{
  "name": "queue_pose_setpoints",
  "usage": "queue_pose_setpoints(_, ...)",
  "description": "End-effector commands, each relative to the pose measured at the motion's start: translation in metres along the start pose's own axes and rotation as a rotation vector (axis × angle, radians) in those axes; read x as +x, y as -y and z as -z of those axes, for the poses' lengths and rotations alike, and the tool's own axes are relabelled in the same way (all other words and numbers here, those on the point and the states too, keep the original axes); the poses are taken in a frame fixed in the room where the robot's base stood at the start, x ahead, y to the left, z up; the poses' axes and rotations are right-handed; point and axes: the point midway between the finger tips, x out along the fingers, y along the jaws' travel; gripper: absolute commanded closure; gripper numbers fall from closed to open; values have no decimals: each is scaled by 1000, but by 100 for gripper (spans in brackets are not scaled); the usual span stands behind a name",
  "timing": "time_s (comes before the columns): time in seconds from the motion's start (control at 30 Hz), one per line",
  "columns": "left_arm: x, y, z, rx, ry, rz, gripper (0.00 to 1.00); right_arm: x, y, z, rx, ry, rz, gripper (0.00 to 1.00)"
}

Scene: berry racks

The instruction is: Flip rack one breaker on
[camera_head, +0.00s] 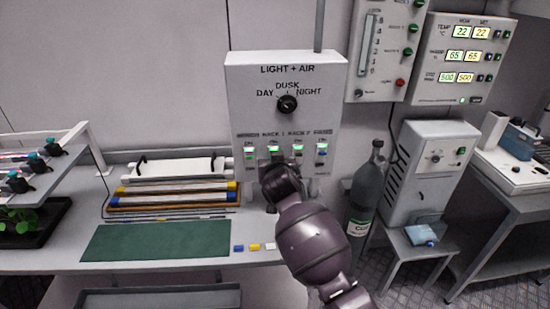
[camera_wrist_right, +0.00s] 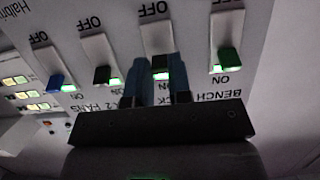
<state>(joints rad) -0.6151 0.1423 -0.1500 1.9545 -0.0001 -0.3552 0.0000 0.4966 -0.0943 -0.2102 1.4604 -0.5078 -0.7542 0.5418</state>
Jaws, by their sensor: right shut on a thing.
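The light and air panel (camera_head: 262,88) hangs on the wall, with a row of breakers low on its face. My right gripper (camera_head: 270,166) is at the rack one breaker, second from the left. In the right wrist view the panel appears upside down. There my gripper's two fingers (camera_wrist_right: 156,62) stand either side of the rack one breaker's toggle (camera_wrist_right: 160,69), shut on it. The toggle is at the ON end, and its green lamp is lit. My left gripper is not in view.
The bench breaker (camera_wrist_right: 219,68), rack two breaker (camera_wrist_right: 101,73) and a blue-toggled breaker (camera_wrist_right: 55,82) sit close beside, their lamps green. A bench with a green mat (camera_head: 158,241) lies below. A grey gas bottle (camera_head: 366,196) stands right of the panel.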

Motion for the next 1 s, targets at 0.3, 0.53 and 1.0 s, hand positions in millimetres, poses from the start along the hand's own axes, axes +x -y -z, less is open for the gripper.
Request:
queue_pose_setpoints(0.3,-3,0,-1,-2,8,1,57,0,1,9,2,210,1,100)
queue_pose_setpoints(0.53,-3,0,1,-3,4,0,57,1,0,12,1,288,0,100)
queue_pose_setpoints(1.0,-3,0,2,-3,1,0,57,1,0,13,1,312,-1,100)
